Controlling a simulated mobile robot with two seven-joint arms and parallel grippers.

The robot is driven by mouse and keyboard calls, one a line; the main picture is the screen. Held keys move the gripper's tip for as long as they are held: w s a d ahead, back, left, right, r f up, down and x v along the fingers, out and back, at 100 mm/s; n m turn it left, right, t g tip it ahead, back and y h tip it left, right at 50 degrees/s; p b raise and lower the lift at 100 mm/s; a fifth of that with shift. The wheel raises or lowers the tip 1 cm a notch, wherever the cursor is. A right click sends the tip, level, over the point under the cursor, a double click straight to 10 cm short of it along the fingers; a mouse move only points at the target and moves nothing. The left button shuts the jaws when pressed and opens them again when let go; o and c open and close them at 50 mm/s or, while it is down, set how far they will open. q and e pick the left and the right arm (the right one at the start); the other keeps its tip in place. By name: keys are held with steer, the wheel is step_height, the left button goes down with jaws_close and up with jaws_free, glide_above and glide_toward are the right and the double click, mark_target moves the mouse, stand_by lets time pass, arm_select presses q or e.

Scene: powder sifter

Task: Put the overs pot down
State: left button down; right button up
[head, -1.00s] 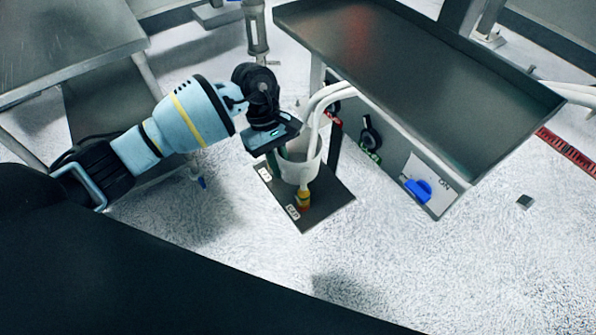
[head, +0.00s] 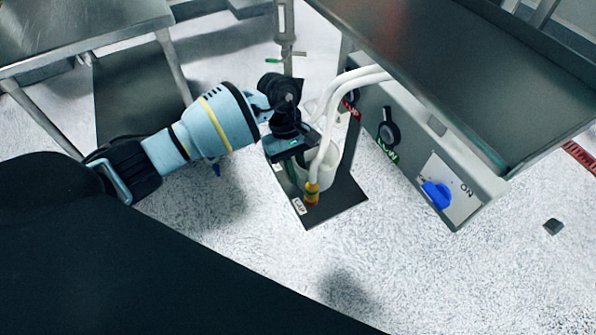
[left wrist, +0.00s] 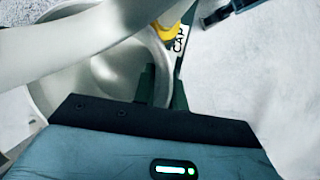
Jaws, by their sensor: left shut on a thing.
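The overs pot (head: 322,173) is a whitish round pot, upright over the dark plate (head: 345,200) on the floor. I cannot tell whether its base touches the plate. My left gripper (head: 297,164) is shut on the pot's near-left wall. In the left wrist view the pot's rim and hollow inside (left wrist: 115,70) show, with my dark green fingers (left wrist: 162,85) at the wall. White hoses cross in front of the pot and hide part of it. My right gripper is not in view.
A yellow and red fitting (head: 311,193) stands beside the pot, near a "CAP" label (head: 298,206). A grey cabinet with a blue switch (head: 436,194) and a metal tray (head: 470,80) are to the right. The floor in front is clear.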

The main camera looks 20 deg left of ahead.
arm_select(q)
steer(key=shift+w+a, duration=0.1)
steer(key=shift+a, duration=0.05)
steer(key=c, duration=1.5)
jaws_free()
steer(key=shift+o, duration=0.2)
steer(key=shift+r, duration=0.3)
steer(key=v, duration=1.1)
steer(key=shift+a+r, duration=0.15)
steer(key=shift+r, duration=0.1)
